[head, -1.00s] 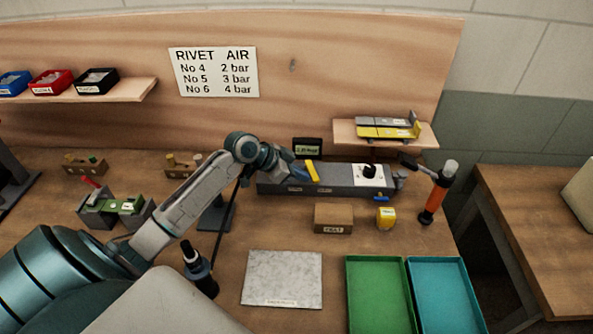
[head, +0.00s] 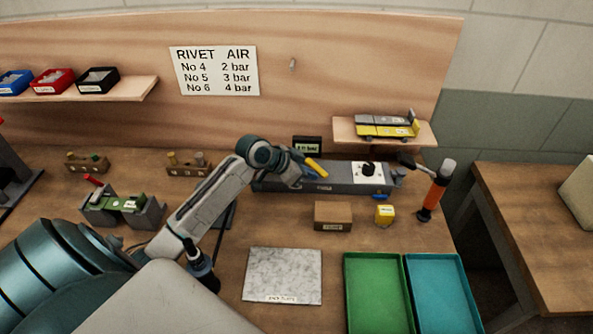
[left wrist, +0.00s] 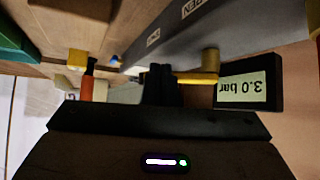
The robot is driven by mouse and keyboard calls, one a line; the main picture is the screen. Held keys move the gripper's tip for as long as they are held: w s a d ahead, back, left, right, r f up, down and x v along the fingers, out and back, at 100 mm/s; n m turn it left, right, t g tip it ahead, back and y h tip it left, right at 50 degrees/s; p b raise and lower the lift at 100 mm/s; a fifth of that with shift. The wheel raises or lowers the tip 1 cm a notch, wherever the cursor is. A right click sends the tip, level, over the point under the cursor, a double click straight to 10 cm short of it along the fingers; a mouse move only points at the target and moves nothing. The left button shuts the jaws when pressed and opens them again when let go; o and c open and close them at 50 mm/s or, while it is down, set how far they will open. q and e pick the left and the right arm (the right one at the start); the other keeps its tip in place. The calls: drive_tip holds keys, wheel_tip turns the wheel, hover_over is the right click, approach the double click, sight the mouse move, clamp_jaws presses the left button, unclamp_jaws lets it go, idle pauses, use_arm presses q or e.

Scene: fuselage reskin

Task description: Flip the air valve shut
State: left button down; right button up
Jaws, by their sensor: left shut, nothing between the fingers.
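The air valve has a yellow lever (head: 316,168) on the grey manifold box (head: 338,180) at the back of the bench. In the head view the lever slants down to the right. In the left wrist view the lever (left wrist: 198,76) hangs from a round yellow post, its free end close beside my fingertips; I cannot tell whether they touch. My left gripper (head: 298,174) is at the box's left part, next to the lever. Its dark fingers (left wrist: 161,84) are shut and empty. A gauge (head: 307,144) behind reads 3.0 bar in the left wrist view (left wrist: 248,90). My right gripper is not seen.
A black knob (head: 368,168) sits on the box's white plate. A brown box (head: 332,215), a yellow block (head: 384,214) and an orange-handled tool (head: 433,195) stand in front and right. A grey plate (head: 283,276) and green (head: 376,300) and teal (head: 443,300) trays lie nearer.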

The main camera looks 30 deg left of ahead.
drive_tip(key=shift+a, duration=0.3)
use_arm(q)
drive_tip(key=shift+a, duration=0.2)
drive_tip(key=shift+a, duration=0.6)
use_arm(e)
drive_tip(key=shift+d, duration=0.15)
use_arm(q)
drive_tip(key=shift+r, duration=0.15)
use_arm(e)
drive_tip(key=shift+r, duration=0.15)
